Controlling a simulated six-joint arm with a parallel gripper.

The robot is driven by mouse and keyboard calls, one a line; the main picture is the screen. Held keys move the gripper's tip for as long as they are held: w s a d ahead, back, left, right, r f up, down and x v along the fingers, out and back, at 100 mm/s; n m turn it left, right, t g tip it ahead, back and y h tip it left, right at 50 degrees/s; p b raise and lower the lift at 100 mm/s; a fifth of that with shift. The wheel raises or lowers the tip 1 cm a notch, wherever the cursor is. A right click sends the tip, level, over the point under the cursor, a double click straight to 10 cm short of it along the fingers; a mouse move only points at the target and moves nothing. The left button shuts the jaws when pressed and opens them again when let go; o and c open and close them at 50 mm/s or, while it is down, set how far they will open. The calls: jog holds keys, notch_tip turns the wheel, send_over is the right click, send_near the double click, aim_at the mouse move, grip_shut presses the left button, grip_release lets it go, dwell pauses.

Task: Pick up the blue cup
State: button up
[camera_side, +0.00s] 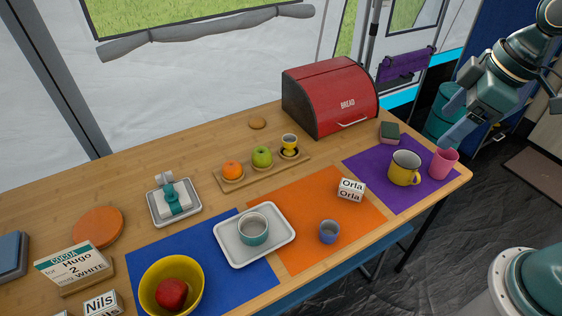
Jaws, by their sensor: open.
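The blue cup (329,232) is small and stands upright on the orange mat (290,255), near the table's front edge. My gripper (455,117) is at the upper right, raised above the right end of the table. It is open, with its two bluish fingers apart and nothing between them. It is well to the right of the blue cup and apart from it. The fingertips show above the pink cup and the yellow mug in the picture.
A white tray (226,238) with a teal-and-white cup is left of the blue cup. An Orla name block (351,190) stands behind it. A yellow mug (404,168) and pink cup (443,163) stand on the purple mat (372,166). A red bread box (331,97) is at the back.

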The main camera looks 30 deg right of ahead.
jog(key=w+a+f+n+g+y, duration=0.1)
jog(key=w+a+f+n, duration=0.1)
jog(key=w+f+n, duration=0.2)
jog(key=w+a+f+n+g+y, duration=0.1)
jog(key=f+n, duration=0.4)
jog(key=f, duration=0.6)
jog(key=w+a+f+n+g+y, duration=0.1)
jog(key=w+a+f+n+g, duration=0.1)
jog(key=w+a+f+n, duration=0.2)
jog(key=shift+w+a+f+g, duration=0.35)
jog(key=shift+w+f, duration=1)
jog(key=shift+f, duration=0.7)
jog(key=shift+a, duration=0.1)
send_over(329, 230)
jog(key=shift+s+d+f, duration=0.15)
jog(key=shift+d+f, duration=0.05)
jog(key=shift+f, duration=1.8)
jog(key=shift+s+d+f, duration=0.1)
jog(key=shift+d+f, duration=0.05)
jog(key=shift+f, duration=1.8)
jog(key=shift+x, duration=2.6)
jog(key=shift+s+a+r, duration=0.1)
jog(key=shift+s, duration=0.05)
jog(key=shift+c, duration=0.2)
jog(key=c, duration=1)
